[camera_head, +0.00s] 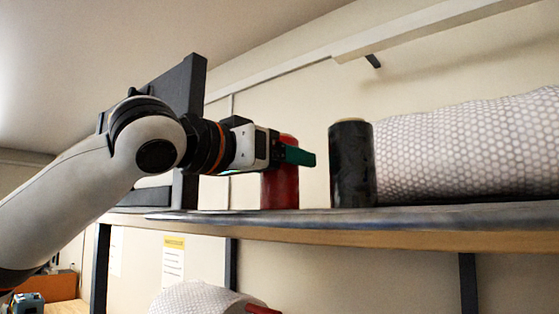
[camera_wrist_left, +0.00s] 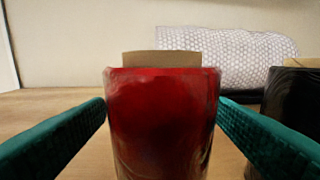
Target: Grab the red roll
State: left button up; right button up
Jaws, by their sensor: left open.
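The red roll (camera_head: 281,188) stands upright on the wooden shelf, partly hidden behind my left gripper (camera_head: 300,155) in the head view. In the left wrist view the red roll (camera_wrist_left: 162,120) is large and central, with a tan core end showing at its top. The green fingers of my left gripper (camera_wrist_left: 162,125) are open, one on each side of the roll. My right gripper is not in view.
A black roll (camera_head: 352,163) stands upright just right of the red one, close to my right-hand finger in the wrist view (camera_wrist_left: 292,110). A large bubble-wrap roll (camera_head: 470,148) lies behind it. The shelf (camera_head: 420,222) has a front edge below; a dark upright post (camera_head: 188,130) stands left.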

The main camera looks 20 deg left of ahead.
pick_arm(q)
jog(key=shift+x, duration=1.15)
jog(key=shift+s, duration=0.15)
jog(key=c, duration=1.2)
jog(key=shift+r, duration=0.1)
